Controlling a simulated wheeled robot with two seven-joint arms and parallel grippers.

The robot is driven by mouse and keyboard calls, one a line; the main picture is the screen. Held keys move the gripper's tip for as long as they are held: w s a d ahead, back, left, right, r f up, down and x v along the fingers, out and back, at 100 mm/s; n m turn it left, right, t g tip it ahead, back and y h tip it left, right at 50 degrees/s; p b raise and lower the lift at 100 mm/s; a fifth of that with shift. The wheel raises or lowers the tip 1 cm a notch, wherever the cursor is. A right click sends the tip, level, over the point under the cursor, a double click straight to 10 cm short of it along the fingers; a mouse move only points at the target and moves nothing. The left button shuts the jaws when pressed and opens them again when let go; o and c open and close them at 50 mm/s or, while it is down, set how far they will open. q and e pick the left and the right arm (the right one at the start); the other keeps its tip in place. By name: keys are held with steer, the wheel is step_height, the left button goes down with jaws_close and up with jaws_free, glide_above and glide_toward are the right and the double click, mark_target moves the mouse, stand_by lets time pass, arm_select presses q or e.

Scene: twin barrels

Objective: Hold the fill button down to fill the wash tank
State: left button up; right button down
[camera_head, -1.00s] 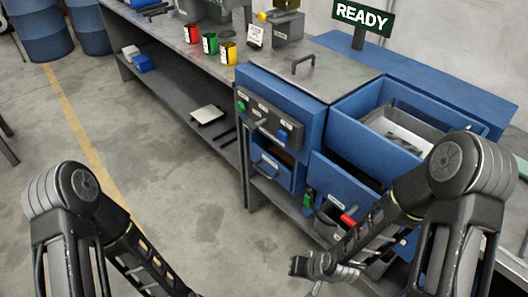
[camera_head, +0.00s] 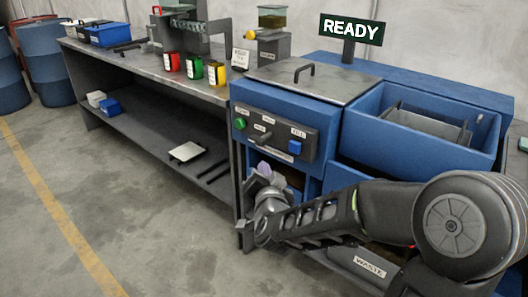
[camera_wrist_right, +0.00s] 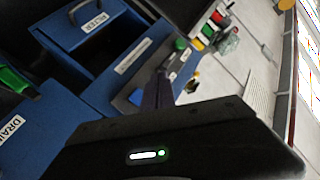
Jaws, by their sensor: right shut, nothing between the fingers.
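A blue fill button (camera_head: 295,147) with a FILL label sits at the right of the dark control panel (camera_head: 283,126) on the blue wash unit's front. It stands clear of my gripper and looks unpressed. My right gripper (camera_head: 262,172) is shut and empty, below and to the left of the button, in front of the unit. My right arm comes in from the right and hides much of the lower front. An open blue tank (camera_head: 362,135) with a grey insert is at the right; I cannot tell its fill level. My left gripper is out of view.
A green button (camera_head: 240,123) and a lever (camera_head: 263,136) share the panel. A READY sign (camera_head: 351,30) stands behind. The wrist view shows a FILTER drawer (camera_wrist_right: 120,32) and a green handle (camera_wrist_right: 14,80) by the DRAIN label.

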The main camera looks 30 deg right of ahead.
mark_target(295, 147)
steer(key=shift+s+d, duration=0.1)
steer(key=shift+d, duration=0.1)
steer(key=shift+d, duration=0.15)
steer(key=w+d+b, duration=0.2)
steer(key=d, duration=0.6)
steer(key=shift+w+b, duration=0.25)
steer(key=shift+b, duration=0.15)
steer(key=shift+d, duration=0.1)
steer(key=shift+d+f, duration=0.1)
stand_by(1.7)
steer(key=shift+w+d+b, duration=0.1)
steer(key=shift+d+b, duration=0.2)
steer(key=shift+b, duration=0.05)
steer(key=shift+w+d+b, duration=0.15)
steer(key=shift+d+b, duration=0.15)
steer(key=shift+d, duration=0.25)
stand_by(3.6)
